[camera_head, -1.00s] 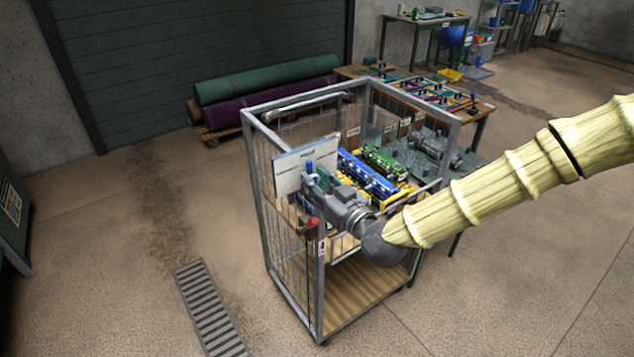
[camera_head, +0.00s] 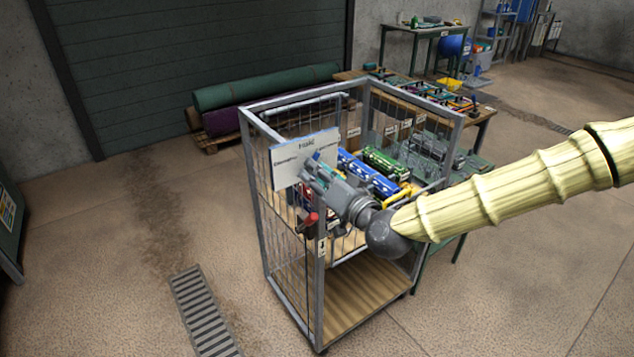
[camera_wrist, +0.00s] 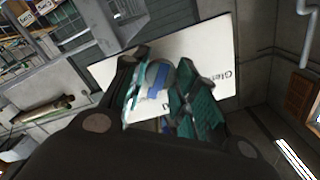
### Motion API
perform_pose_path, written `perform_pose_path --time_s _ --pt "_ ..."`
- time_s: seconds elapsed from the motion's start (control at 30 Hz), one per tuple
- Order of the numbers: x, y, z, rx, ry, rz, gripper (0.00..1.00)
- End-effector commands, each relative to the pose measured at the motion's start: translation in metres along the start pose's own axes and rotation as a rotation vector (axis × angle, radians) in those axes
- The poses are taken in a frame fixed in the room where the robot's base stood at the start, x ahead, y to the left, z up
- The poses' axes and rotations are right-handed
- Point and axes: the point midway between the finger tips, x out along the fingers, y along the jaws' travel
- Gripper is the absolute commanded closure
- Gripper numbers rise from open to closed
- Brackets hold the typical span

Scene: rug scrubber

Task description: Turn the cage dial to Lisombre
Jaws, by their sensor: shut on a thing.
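The cage dial's white board (camera_head: 292,161) hangs upright on the cage wall, with labels at its top, left and right too small to read surely. My gripper (camera_head: 313,171) is at the board's lower middle and hides the dial in the head view. In the wrist view, the board (camera_wrist: 218,50) lies behind my gripper (camera_wrist: 166,95), with a label beginning "Glen" near its right edge. The dial, a grey disc with a blue pointer (camera_wrist: 160,82), sits between the teal finger pads. My gripper is shut on it. The setting it points to cannot be told.
A red-handled part (camera_head: 308,223) sits on the cage front just below my gripper. Open floor lies in front, with a drain grate (camera_head: 203,312).

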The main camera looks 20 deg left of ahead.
Motion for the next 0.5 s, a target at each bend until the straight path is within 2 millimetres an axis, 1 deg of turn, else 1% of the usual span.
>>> perform_pose_path --time_s 0.03,0.2,0.5 --pt "-0.0001 0.0028 0.0006 0.034 0.004 0.001 0.95" --pt "0.0 0.0025 0.0001 0.136 0.004 0.001 0.95" --pt "0.0 0.0019 -0.0012 0.232 0.004 0.001 0.95"
